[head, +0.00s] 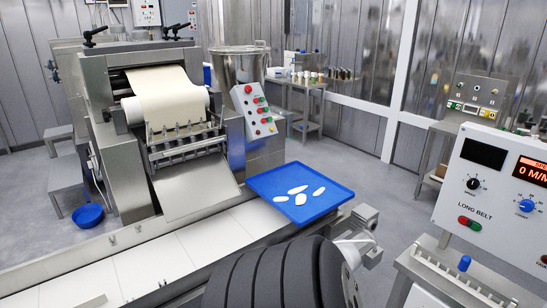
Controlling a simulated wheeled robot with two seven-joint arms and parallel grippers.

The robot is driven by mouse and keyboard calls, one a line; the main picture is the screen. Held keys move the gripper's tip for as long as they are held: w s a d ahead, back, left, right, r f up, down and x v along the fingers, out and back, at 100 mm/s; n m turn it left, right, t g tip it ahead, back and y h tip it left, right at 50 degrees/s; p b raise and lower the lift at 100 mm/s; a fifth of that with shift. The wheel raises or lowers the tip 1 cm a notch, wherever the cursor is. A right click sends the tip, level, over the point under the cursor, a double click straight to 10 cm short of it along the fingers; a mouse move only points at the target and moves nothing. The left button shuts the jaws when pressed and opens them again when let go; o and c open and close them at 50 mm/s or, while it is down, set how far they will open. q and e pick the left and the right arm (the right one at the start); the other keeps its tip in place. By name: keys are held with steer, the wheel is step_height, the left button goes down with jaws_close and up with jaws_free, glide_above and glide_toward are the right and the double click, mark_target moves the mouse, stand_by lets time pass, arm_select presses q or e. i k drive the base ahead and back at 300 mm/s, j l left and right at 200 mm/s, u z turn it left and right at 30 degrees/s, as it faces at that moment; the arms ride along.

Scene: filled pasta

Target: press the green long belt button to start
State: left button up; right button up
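The LONG BELT control panel (452,190) is a pale box at the right of the head view. Under its LONG BELT label is a paired button, with a red half at the left and the green long belt button (473,223) at the right. Nothing covers the green button. A black speed dial (473,184) is above it. Neither of my grippers is in view.
A blue tray (335,193) with several pale pasta pieces sits on the white conveyor belt (195,247). A black ribbed object (262,282) fills the bottom middle. A blue knob (464,263) stands below the panel. The pasta machine's panel (253,110) has other coloured buttons.

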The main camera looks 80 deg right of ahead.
mark_target(475, 227)
steer(key=z, duration=4.4)
